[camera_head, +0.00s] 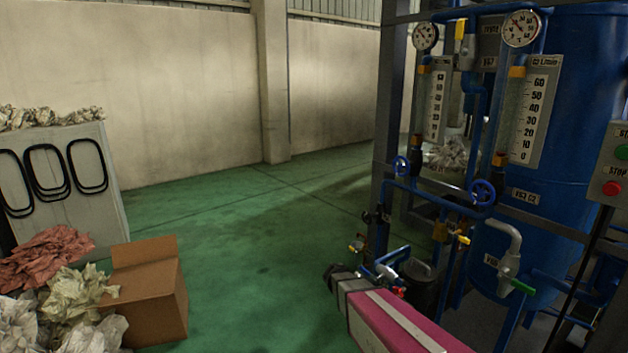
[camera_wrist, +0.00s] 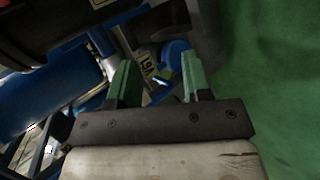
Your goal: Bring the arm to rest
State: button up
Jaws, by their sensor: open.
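My gripper (camera_wrist: 159,78) shows in the wrist view with its two green fingers spread apart and nothing between them. Beyond the fingers are blue pipework and a small tag reading V61 (camera_wrist: 147,64), with green floor to the right. In the head view my pink and white arm (camera_head: 400,325) reaches in from the bottom edge. Its dark far end is low, in front of the blue distillation rig (camera_head: 560,140). The fingers cannot be made out in that view.
Close to the arm are pipes with a blue handwheel (camera_head: 482,192), a green-handled valve (camera_head: 510,265) and a dark bucket (camera_head: 420,285). A control box (camera_head: 612,165) is at right. A cardboard box (camera_head: 148,295) and crumpled paper lie left. The green floor between is clear.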

jog(key=s+r+m+y, duration=0.1)
jog(key=s+r+y, duration=0.3)
jog(key=s, duration=0.3)
jog(key=s+a+r+m+g+y, duration=0.1)
jog(key=s+r+y, duration=0.2)
jog(key=s+y, duration=0.3)
jog(key=shift+s+a+r+m+g, duration=0.2)
jog(key=shift+s+r+m+g, duration=0.15)
jog(key=shift+s, duration=0.8)
